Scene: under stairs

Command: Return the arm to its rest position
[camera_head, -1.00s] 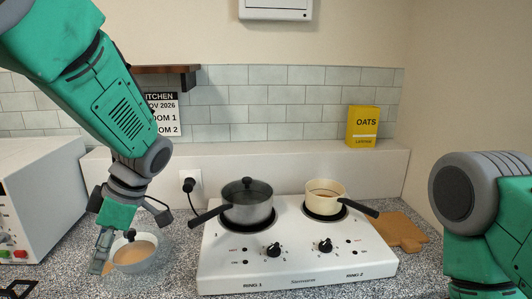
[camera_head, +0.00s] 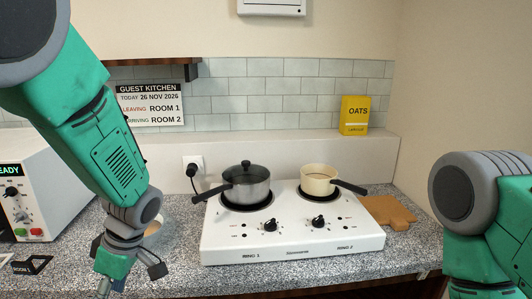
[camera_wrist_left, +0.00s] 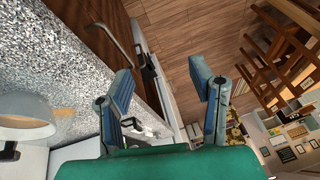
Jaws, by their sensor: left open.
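My left arm comes in from the left in the head view, with its wrist low over the counter. My left gripper (camera_head: 110,288) is at the bottom edge there, its tips cut off. In the left wrist view its two fingers (camera_wrist_left: 160,80) stand apart with nothing between them. A pale bowl (camera_head: 153,236) is mostly hidden behind my left wrist; a pale rounded vessel, probably the same bowl, shows at the left of the wrist view (camera_wrist_left: 25,118). My right arm shows at the right edge of the head view; its gripper is out of view.
A white hob (camera_head: 290,247) carries a lidded grey pot (camera_head: 246,185) and a cream pan (camera_head: 318,182). A white appliance (camera_head: 50,200) stands left, with a black object (camera_head: 32,265) before it. A wooden board (camera_head: 388,212) lies right. Wooden floor (camera_wrist_left: 190,25) lies beyond the counter edge.

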